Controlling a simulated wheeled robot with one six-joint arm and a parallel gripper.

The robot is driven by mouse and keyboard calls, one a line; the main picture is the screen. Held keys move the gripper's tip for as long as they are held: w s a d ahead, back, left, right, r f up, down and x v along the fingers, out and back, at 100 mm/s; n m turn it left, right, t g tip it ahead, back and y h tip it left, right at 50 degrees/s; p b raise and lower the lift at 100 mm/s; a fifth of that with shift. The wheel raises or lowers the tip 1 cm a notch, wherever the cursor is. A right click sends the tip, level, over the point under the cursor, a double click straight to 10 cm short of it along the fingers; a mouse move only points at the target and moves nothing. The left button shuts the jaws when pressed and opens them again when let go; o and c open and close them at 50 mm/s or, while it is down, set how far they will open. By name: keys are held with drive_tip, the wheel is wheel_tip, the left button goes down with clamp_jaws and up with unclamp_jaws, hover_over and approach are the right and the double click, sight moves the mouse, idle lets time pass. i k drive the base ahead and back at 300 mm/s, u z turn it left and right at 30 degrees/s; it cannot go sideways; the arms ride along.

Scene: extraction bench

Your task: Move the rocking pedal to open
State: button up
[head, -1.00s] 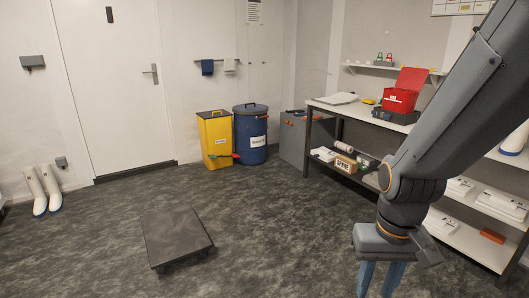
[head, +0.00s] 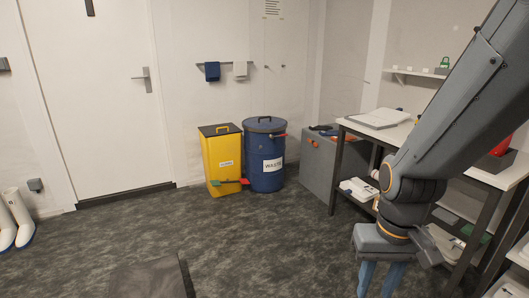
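A small red and green pedal (head: 230,182) sits low at the front of a yellow bin (head: 222,160) with a dark lid. Its tilt is too small to tell. The bin stands on the floor by the back wall, and its lid looks shut. My gripper (head: 380,284) hangs at the lower right, well apart from the bin and nearer to me. Its two blue fingers stand apart with nothing seen between them; their tips are cut off by the picture's lower edge.
A blue waste drum (head: 265,160) stands close to the right of the yellow bin. A grey cabinet (head: 325,170) and a shelved bench (head: 440,150) line the right side. A low dark platform (head: 150,280) is on the floor ahead. White boots (head: 14,220) stand at left.

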sight(244, 181)
drive_tip(key=u, duration=0.15)
drive_tip(key=i, duration=1.95)
drive_tip(key=u, duration=0.3)
drive_tip(key=i, duration=2.7)
drive_tip(key=u, duration=0.1)
